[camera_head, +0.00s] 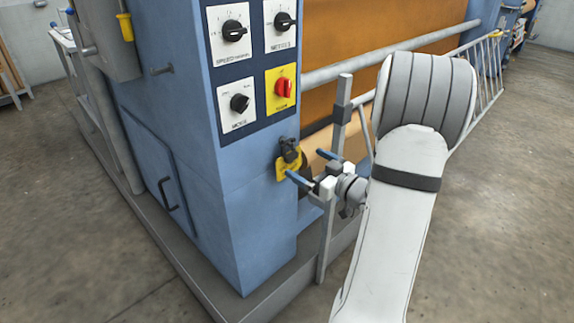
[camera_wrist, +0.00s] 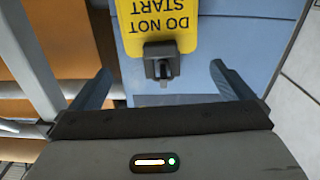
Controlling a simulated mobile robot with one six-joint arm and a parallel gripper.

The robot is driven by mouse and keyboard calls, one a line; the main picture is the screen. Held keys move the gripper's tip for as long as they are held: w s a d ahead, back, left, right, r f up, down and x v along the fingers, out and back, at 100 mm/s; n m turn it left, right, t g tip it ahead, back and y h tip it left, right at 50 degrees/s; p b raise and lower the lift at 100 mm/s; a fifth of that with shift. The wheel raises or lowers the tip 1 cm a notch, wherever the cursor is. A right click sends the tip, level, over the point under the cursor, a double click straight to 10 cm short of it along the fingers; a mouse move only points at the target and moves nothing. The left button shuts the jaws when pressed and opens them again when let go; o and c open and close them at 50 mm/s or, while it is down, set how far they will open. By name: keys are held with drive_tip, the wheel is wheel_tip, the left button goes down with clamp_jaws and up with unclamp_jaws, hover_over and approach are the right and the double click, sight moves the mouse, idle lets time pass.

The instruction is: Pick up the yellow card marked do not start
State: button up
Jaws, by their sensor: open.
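The yellow card (camera_wrist: 150,24) reads DO NOT START and appears upside down in the wrist view, against the blue cabinet face. A dark clip or holder (camera_wrist: 161,62) covers one edge of it. In the head view the yellow card (camera_head: 282,171) hangs on the cabinet's right corner below the switches, with the dark holder (camera_head: 289,150) at its top. My gripper (camera_head: 303,167) is open, its two blue-tipped fingers pointing at the cabinet near the card. In the wrist view the fingers of my gripper (camera_wrist: 161,80) stand apart on either side of the dark holder, with nothing between them touching either finger.
The blue cabinet (camera_head: 215,190) carries several dials and a red switch (camera_head: 283,88) on a yellow plate. A grey upright post (camera_head: 326,245) stands close to my gripper, and a grey rail (camera_head: 390,58) runs behind. Open concrete floor (camera_head: 500,230) lies to the right.

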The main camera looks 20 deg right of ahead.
sight(293, 157)
drive_tip(key=x, duration=0.2)
drive_tip(key=b+x, duration=0.1)
drive_tip(key=x, duration=0.1)
drive_tip(key=shift+s+a+f, duration=0.1)
drive_tip(key=shift+f, duration=0.2)
drive_tip(key=shift+w+a+r, duration=0.1)
drive_tip(key=shift+w+a, duration=0.05)
drive_tip(key=shift+w, duration=0.35)
drive_tip(key=shift+c, duration=0.3)
drive_tip(key=c, duration=0.6)
